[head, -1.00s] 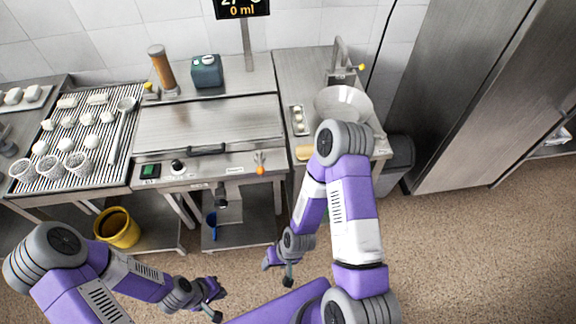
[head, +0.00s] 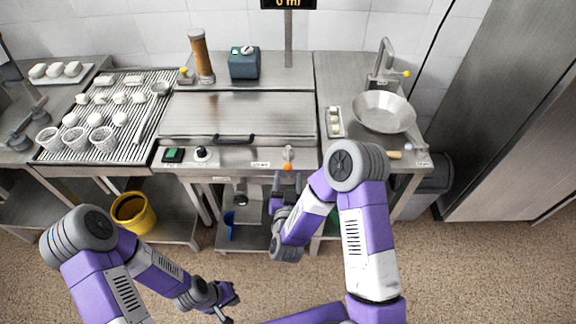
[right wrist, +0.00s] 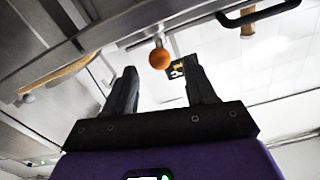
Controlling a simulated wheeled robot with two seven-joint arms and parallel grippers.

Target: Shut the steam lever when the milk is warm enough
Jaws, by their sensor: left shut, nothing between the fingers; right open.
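The steam lever (head: 288,155), with its orange knob (head: 287,167), is on the front panel of the lidded steel vat (head: 240,112). In the right wrist view the orange knob (right wrist: 159,58) shows between and just beyond my fingertips. My right gripper (head: 287,178) is open just in front of the knob; contact cannot be told. My left gripper (head: 228,306) is shut and empty, low at the front, away from the vat. The display (head: 288,3) is cut off at the top; only "0 ml" shows, no temperature. The milk is not visible.
A black handle (head: 220,138), a green switch (head: 173,155) and a dial (head: 201,153) are on the vat's front side. Perforated baskets (head: 76,138) stand on the left rack. A steel bowl (head: 384,112) is at the right. A yellow bucket (head: 133,212) sits below.

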